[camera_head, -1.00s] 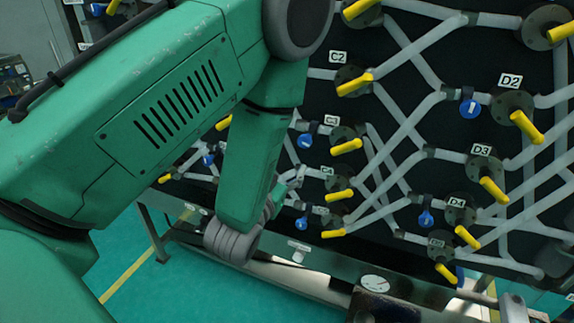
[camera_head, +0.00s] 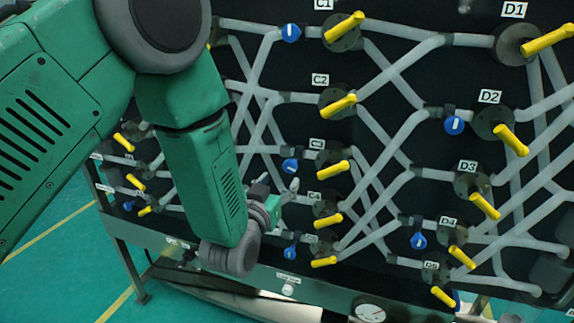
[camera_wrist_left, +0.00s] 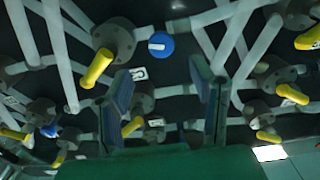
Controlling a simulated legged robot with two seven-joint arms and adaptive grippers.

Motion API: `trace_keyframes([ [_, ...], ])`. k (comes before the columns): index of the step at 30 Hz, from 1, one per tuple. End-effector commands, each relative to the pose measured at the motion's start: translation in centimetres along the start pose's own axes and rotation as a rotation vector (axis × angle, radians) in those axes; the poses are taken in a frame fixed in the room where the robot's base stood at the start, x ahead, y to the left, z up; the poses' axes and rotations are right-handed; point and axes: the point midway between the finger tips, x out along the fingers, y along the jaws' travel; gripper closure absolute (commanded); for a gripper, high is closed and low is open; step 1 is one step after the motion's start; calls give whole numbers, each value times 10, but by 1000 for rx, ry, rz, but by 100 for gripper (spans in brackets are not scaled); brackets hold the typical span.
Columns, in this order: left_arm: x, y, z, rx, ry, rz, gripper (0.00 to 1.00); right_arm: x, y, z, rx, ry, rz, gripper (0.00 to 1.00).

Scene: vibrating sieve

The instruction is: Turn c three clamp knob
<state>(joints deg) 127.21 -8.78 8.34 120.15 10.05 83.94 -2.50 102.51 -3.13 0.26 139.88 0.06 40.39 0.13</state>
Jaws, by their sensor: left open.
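The C3 clamp knob (camera_head: 333,170) is a yellow bar handle on a dark round flange, under the C3 label in the middle of the pipe board in the head view. My left gripper (camera_head: 286,194) is left of and a little below it, apart from it, near the C4 height. In the left wrist view my left gripper (camera_wrist_left: 165,95) has its two fingers spread wide with nothing between them. A small white label and a yellow handle show beyond the fingers there. I cannot tell surely which handle in that view is C3. My right gripper is not in view.
The yellow C2 handle (camera_head: 339,105) is above and the C4 handle (camera_head: 328,220) below. A blue valve (camera_head: 290,166) sits just left of C3. Translucent pipes cross the board. Green floor is clear at lower left.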

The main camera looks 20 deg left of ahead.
Motion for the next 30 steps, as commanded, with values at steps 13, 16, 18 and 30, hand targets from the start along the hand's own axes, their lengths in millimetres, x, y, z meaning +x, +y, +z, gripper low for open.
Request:
trace_keyframes([
  [13,77,-2,0,-1,1,-1,50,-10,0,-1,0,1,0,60],
  [16,83,-1,0,1,1,-1,50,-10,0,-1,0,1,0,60],
  [18,84,-1,0,1,0,-1,50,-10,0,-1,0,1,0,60],
  [30,85,-1,0,0,0,0,100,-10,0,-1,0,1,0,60],
])
